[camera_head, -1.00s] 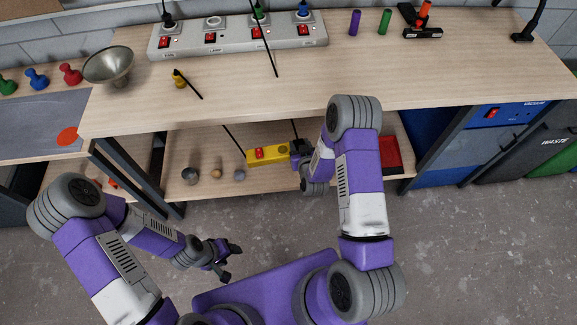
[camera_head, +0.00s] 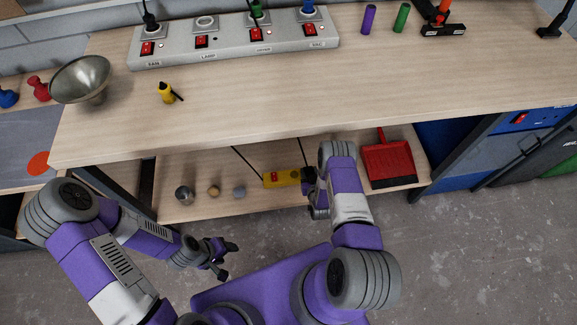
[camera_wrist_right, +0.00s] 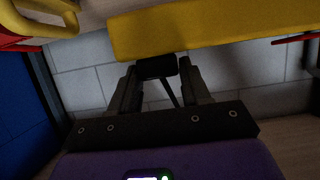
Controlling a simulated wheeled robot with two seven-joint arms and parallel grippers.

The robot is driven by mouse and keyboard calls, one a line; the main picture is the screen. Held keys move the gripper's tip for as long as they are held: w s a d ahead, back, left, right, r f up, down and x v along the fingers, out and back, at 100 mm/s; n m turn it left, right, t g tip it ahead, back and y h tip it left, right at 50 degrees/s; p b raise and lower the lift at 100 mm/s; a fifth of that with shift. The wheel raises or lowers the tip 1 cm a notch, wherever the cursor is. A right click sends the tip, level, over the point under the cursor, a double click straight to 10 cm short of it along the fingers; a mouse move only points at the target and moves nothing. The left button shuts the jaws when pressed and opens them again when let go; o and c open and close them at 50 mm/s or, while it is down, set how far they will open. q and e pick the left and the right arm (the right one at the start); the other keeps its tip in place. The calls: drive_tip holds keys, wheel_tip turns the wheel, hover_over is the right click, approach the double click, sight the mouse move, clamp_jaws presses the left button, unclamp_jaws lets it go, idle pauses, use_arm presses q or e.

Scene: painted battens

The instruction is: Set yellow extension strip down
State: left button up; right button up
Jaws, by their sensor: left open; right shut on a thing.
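The yellow extension strip (camera_head: 282,179), with a red switch, is at the lower shelf (camera_head: 210,170) under the bench. I cannot tell whether it touches the shelf board. My right gripper (camera_head: 307,182) is at its right end, shut on it. In the right wrist view the strip (camera_wrist_right: 225,28) runs across the top, beyond the fingers of my right gripper (camera_wrist_right: 157,70). My left gripper (camera_head: 228,258) is open and empty, low over the floor in front of the shelf.
Dark cords (camera_head: 246,163) hang above the strip. The bench top (camera_head: 300,85) overhangs the shelf and carries a grey power strip (camera_head: 235,42).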

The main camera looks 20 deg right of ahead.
drive_tip(key=shift+w+f, duration=0.35)
drive_tip(key=shift+f, duration=0.05)
wheel_tip(320, 180, down, 4)
drive_tip(key=b, duration=0.2)
drive_tip(key=shift+s+f+b, duration=0.15)
drive_tip(key=shift+f+b, duration=0.1)
drive_tip(key=shift+b, duration=0.1)
drive_tip(key=shift+f+b, duration=1.2)
drive_tip(key=shift+f, duration=1.2)
use_arm(q)
drive_tip(key=f, duration=0.4)
drive_tip(key=shift+w+f, duration=0.2)
drive_tip(key=shift+f, duration=0.2)
use_arm(e)
drive_tip(key=shift+r, duration=0.15)
drive_tip(key=o, duration=1.3)
